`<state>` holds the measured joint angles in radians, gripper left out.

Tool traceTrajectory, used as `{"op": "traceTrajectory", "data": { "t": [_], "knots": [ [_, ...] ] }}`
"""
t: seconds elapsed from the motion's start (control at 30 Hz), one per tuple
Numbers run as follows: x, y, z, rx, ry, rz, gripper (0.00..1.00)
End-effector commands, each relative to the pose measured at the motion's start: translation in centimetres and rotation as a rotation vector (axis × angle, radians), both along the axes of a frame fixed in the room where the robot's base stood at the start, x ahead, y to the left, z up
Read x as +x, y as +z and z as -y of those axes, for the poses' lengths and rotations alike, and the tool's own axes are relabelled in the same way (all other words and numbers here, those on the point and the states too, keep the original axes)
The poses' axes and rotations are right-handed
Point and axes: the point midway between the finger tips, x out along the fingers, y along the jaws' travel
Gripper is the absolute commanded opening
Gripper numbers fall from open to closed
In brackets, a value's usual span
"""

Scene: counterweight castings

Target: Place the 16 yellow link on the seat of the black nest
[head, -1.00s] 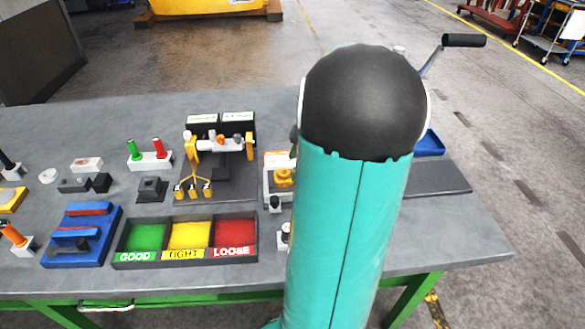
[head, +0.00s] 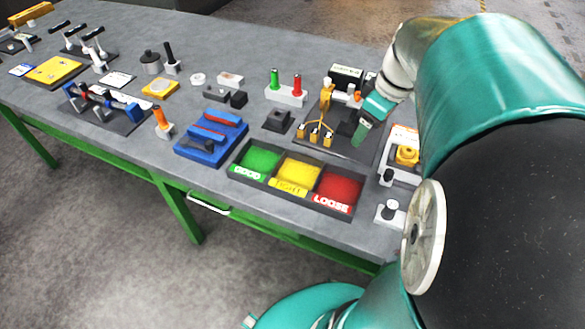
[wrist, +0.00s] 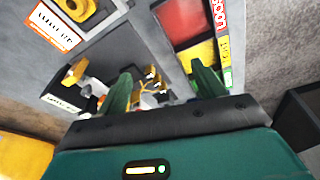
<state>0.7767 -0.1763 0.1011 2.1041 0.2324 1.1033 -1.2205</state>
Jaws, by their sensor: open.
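My gripper (head: 361,128) is open and empty, its green fingers pointing down over the dark plate behind the sorting tray. In the wrist view the fingers stand wide apart (wrist: 160,85), with small yellow pieces (wrist: 150,78) visible beyond and between them. In the head view, yellow pieces (head: 313,134) hang from a branched yellow hanger, left of the gripper. No number 16 is readable, so I cannot tell which is the yellow link. A small black block with a raised square top (head: 277,120), apparently the black nest, stands left of the plate, free of the gripper.
A tray with green, yellow and red bins (head: 234,167) lies in front. A white fixture with a yellow ring (head: 407,155) stands right. A white base with green and red pegs (head: 284,97) stands behind the black block; a blue holder (head: 184,152) is left.

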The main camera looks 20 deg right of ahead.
Motion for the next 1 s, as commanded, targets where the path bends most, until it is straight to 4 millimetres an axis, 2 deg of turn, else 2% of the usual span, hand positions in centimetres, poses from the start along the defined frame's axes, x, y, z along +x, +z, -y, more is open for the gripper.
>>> {"op": "traceTrajectory", "data": {
  "t": [0.03,0.2,0.4,0.5,0.6,0.7,1.0],
  "knots": [
    [0.1,0.6,-2.6,-0.021,-0.021,0.010,0.69],
    [-0.9,1.6,-9.6,-0.049,-0.157,0.064,0.69],
    [-3.4,1.8,-16.4,-0.014,-0.306,0.169,0.69],
    [-4.7,1.7,-18.7,0.026,-0.367,0.217,0.69],
    [-5.6,1.5,-20.1,0.063,-0.410,0.246,0.69],
    [-6.0,1.4,-20.7,0.082,-0.434,0.260,0.69],
    [-6.0,1.4,-20.8,0.086,-0.443,0.259,0.69]
  ]
}}
